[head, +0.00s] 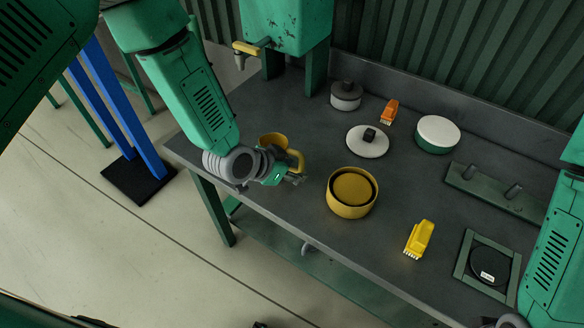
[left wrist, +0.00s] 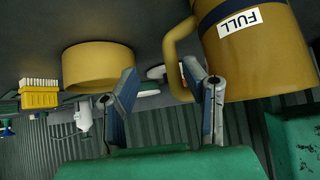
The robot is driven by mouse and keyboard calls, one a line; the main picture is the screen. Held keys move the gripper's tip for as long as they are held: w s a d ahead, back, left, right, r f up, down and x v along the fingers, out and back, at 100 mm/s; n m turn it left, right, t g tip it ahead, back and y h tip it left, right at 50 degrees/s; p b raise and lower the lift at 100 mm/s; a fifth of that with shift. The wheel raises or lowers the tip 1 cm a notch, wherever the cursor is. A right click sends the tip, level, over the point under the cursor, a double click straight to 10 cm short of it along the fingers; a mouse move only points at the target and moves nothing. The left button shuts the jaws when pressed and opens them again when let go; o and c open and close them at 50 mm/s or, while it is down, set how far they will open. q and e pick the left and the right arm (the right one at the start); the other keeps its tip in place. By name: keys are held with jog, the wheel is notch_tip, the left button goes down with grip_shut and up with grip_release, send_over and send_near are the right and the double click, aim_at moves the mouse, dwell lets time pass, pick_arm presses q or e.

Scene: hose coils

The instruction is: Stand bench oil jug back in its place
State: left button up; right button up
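The yellow oil jug (head: 272,139) stands near the bench's left front edge in the head view, partly hidden behind my left gripper. Its handle (head: 297,158) faces right. In the left wrist view the jug (left wrist: 258,62) shows a dark band and a "FULL" label, upside down in that picture. My left gripper (head: 294,178) is beside the jug at handle height. In the left wrist view its two fingers (left wrist: 160,82) are apart, with the handle (left wrist: 172,62) between them, nearer the right finger.
A round yellow container (head: 352,205) stands right of the jug.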

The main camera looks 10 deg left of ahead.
pick_arm(q)
jog(key=shift+w+a, duration=0.15)
jog(key=shift+a, duration=0.3)
jog(key=shift+d, duration=0.1)
jog(key=shift+s+d, duration=0.2)
jog(key=shift+d, duration=0.2)
dwell(0.6)
jog(key=shift+s+d, duration=0.2)
jog(key=shift+d, duration=0.05)
jog(key=shift+r, duration=0.1)
dwell(0.4)
